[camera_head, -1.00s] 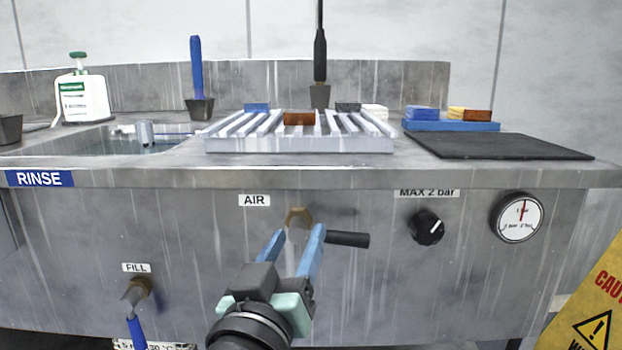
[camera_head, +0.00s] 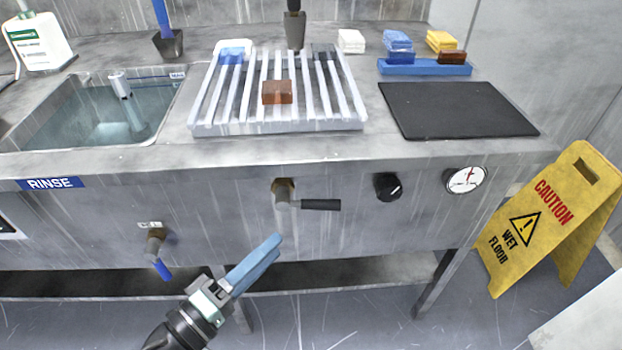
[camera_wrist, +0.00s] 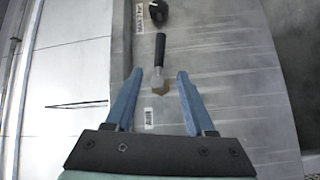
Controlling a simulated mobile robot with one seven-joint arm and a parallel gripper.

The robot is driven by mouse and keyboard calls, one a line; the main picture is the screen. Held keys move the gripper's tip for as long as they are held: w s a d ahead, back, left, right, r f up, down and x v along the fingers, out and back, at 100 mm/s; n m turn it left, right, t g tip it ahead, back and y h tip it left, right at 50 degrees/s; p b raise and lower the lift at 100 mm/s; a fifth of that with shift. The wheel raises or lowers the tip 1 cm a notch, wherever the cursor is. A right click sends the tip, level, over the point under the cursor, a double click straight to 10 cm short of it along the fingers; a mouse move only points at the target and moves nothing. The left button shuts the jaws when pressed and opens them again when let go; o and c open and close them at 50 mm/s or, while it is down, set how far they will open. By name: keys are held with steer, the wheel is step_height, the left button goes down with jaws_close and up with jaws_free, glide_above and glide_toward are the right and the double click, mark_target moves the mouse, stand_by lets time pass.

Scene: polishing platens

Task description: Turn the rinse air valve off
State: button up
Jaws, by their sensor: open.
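The air valve (camera_head: 284,196) sits on the sink's front panel, a brass fitting with a black lever handle (camera_head: 320,204) pointing right, about horizontal. My gripper (camera_head: 276,243) is below and in front of the valve, apart from it, with blue fingers. In the wrist view, the fingers (camera_wrist: 156,78) are spread with nothing between them. The black lever (camera_wrist: 160,50) shows beyond the fingertips, roughly between them, with the brass fitting (camera_wrist: 160,88) nearer.
A black regulator knob (camera_head: 388,187) and a pressure gauge (camera_head: 465,180) are right of the valve. A blue-handled fill valve (camera_head: 156,243) is at left. A yellow wet floor sign (camera_head: 548,218) stands at right. The space before the panel is clear.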

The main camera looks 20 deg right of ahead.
mark_target(319, 209)
steer(key=b+x, duration=0.2)
steer(key=x, duration=1.1)
steer(key=shift+a, duration=0.1)
jaws_close()
stand_by(1.0)
